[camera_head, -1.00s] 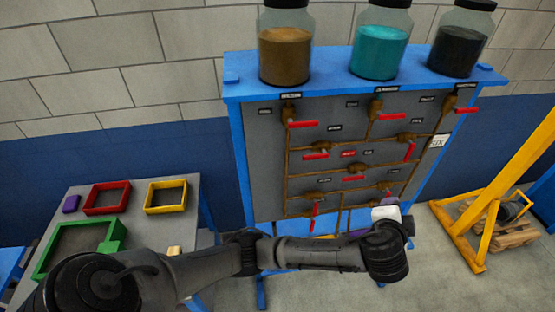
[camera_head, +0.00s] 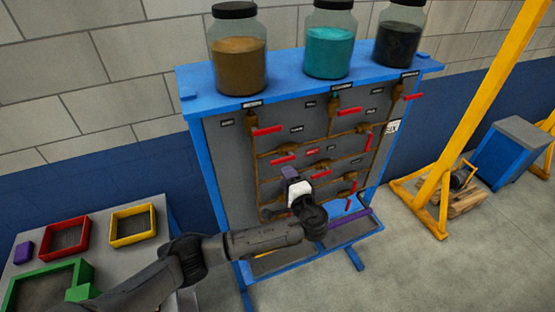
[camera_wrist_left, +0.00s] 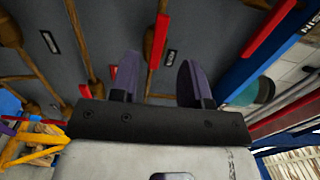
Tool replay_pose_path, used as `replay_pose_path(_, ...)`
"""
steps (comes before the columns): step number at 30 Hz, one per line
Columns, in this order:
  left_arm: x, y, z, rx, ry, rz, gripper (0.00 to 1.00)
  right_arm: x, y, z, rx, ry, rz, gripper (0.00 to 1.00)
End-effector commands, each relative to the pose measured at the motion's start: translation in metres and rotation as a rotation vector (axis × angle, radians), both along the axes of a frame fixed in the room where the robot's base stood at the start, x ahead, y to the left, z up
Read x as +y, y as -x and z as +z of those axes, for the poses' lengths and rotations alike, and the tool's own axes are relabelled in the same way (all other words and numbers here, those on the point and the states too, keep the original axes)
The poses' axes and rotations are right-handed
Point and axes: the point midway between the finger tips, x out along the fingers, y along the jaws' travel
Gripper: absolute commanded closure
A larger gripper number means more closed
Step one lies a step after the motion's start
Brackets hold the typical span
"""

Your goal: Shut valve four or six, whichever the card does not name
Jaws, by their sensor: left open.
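The grey panel (camera_head: 225,170) carries brown pipes with several red-handled valves. A white card (camera_head: 391,127) reading SIX is at its right edge. The small valve labels are too small to read, so I cannot tell which valves are four and six. My left gripper (camera_head: 290,175) is in front of the panel's lower middle, open, with purple fingers. In the left wrist view its fingers (camera_wrist_left: 157,80) are apart, and a red valve handle (camera_wrist_left: 158,42) appears between and beyond them. I cannot tell whether they touch it. The arm hides some lower valves. My right gripper is not in view.
Jars of brown (camera_head: 238,65), teal (camera_head: 329,52) and dark contents (camera_head: 400,45) stand on the blue frame's top. A table at left holds red (camera_head: 68,238), yellow (camera_head: 133,226) and green trays (camera_head: 50,285). A yellow hoist frame (camera_head: 470,110) stands at right.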

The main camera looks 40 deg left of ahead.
Motion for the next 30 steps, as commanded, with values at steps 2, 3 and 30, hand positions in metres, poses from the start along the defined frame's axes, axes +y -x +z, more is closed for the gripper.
replay_pose_path(2,0.014,-0.008,0.003,0.0,-0.002,0.002,0.57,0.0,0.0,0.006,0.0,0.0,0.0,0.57)
replay_pose_path(3,0.02,-0.011,0.003,0.001,-0.003,0.003,0.57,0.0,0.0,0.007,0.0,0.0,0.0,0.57)
replay_pose_path(30,0.068,-0.038,0.0,0.0,0.002,-0.001,0.6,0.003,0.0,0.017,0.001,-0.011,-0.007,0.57)
